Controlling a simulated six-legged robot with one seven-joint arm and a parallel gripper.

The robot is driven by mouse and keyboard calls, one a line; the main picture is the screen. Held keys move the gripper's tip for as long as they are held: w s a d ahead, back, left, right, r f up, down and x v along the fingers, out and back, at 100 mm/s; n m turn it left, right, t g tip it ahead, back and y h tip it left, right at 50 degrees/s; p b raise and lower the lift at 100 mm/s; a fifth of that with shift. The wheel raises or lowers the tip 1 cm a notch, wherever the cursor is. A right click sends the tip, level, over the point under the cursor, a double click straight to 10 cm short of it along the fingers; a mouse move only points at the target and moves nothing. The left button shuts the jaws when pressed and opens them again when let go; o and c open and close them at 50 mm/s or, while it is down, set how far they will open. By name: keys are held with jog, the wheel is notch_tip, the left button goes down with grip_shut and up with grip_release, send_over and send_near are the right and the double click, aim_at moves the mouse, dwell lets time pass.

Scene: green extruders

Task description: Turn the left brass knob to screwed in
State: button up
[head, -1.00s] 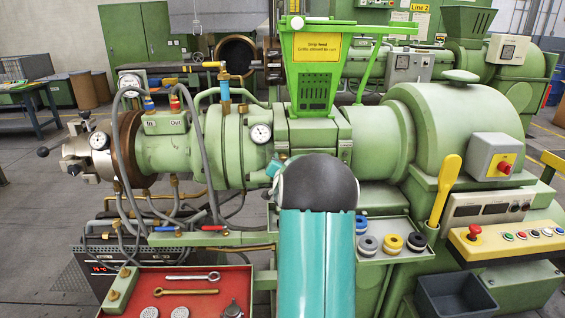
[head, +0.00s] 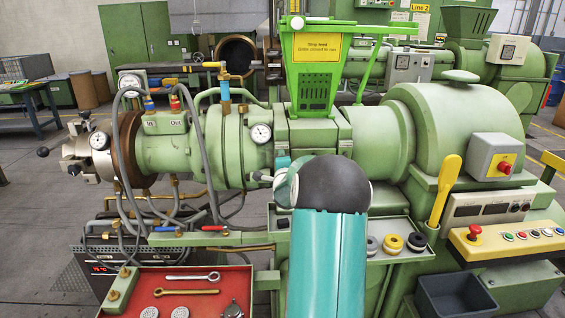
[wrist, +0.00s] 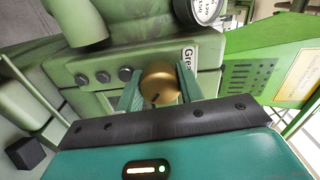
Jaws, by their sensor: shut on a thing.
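The brass knob (wrist: 160,84) shows in the wrist view as a round brass piece on a green block, with a dark slot or mark on its face. My gripper (wrist: 160,90) has one green finger on each side of it and is shut on it. Whether this is the left knob, and how far it is screwed in, I cannot tell from these views. In the head view my teal arm and its dark joint cover the front of the machine, so the knob and fingers are hidden there.
A pressure gauge (wrist: 200,8) sits just above the knob in the wrist view, and the green hopper (wrist: 265,75) stands to its right. In the head view a red tray (head: 190,292) with tools is at the lower left, and a yellow-handled tool (head: 445,190) stands at the right.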

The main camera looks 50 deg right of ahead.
jog(key=m, duration=0.5)
jog(key=shift+m, duration=2.5)
jog(key=o, duration=1)
jog(key=shift+s, duration=0.1)
jog(key=v, duration=1.3)
jog(key=shift+s+a, duration=0.25)
jog(key=shift+a, duration=0.05)
